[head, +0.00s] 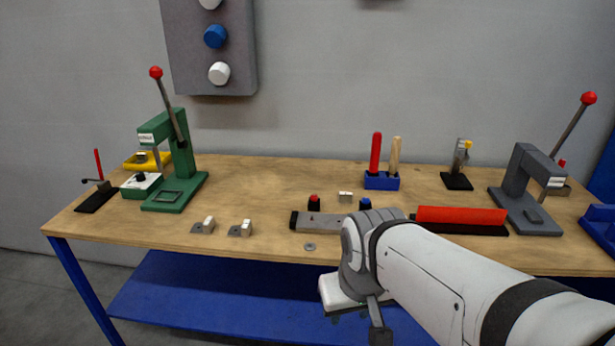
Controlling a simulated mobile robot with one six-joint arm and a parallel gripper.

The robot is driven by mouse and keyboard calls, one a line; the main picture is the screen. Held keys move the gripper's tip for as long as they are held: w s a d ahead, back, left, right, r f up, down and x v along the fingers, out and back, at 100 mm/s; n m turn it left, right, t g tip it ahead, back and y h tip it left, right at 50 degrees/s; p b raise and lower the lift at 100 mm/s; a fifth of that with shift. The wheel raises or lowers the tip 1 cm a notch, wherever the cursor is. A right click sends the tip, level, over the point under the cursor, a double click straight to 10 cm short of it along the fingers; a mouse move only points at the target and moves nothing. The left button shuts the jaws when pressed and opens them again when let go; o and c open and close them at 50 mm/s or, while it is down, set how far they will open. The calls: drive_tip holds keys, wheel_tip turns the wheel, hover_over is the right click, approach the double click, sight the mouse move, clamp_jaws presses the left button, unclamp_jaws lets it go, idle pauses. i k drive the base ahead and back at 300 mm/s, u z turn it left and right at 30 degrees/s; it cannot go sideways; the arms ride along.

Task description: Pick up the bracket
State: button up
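Two small bracket-like pieces lie near the table's front edge, left of centre. Each has a flat grey plate and a pale upright block: the left bracket-like piece (207,225) and the right bracket-like piece (245,229). I cannot tell which one is the bracket meant. My gripper (362,318) is at the lower centre, in front of the table edge and to the right of both pieces. It is partly hidden by my white arm, and its fingers are too unclear to tell open from shut. Neither piece is touched by it.
A green lever press (172,170) stands at the left, a grey press (530,190) at the right. A long grey bar (320,221), a small round disc (309,246) and a red strip (461,216) lie near the front. The wooden tabletop (270,185) is clear behind the pieces.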

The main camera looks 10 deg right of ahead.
sight(344, 197)
drive_tip(key=i, duration=0.9)
drive_tip(key=z, duration=0.05)
